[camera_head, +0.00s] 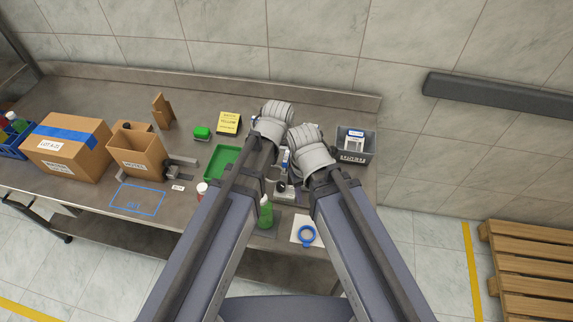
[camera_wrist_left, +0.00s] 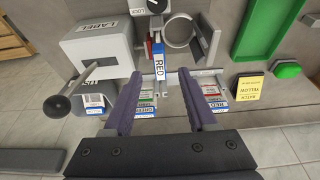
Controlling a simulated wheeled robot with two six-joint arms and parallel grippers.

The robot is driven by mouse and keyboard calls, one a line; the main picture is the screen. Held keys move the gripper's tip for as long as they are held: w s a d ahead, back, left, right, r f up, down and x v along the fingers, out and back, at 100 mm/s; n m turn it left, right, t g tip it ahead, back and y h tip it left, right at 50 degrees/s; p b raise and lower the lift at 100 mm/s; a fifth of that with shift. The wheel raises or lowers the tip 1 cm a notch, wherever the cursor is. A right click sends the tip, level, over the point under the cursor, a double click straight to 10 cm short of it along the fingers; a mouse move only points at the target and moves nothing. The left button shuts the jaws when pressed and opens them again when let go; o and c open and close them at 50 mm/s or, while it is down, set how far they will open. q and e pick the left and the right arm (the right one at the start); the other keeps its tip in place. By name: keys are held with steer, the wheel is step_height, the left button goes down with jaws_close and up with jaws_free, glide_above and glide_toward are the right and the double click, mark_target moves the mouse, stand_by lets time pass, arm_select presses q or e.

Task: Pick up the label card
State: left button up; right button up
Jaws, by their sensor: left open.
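In the left wrist view, a label card (camera_wrist_left: 158,68) marked RED, with a blue end, stands between the fingertips of my left gripper (camera_wrist_left: 161,77). The fingers are open, one on each side of it, and I cannot tell if either touches it. In the head view both grippers are hidden behind my wrists over the right part of the bench.
A white label machine (camera_wrist_left: 98,52) with a black-knobbed lever stands beside the cards. A green tray (camera_head: 222,160), a yellow batch card (camera_head: 228,122) and a green block (camera_head: 202,132) lie left of my arms. A grey bin (camera_head: 355,145) stands right. Cardboard boxes (camera_head: 68,146) fill the left.

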mark_target(286, 158)
arm_select(q)
steer(key=shift+b+x, duration=1.05)
steer(key=shift+x, duration=0.2)
steer(key=shift+f, duration=0.1)
steer(key=b+x, duration=0.5)
steer(key=shift+w, duration=0.1)
jaws_close()
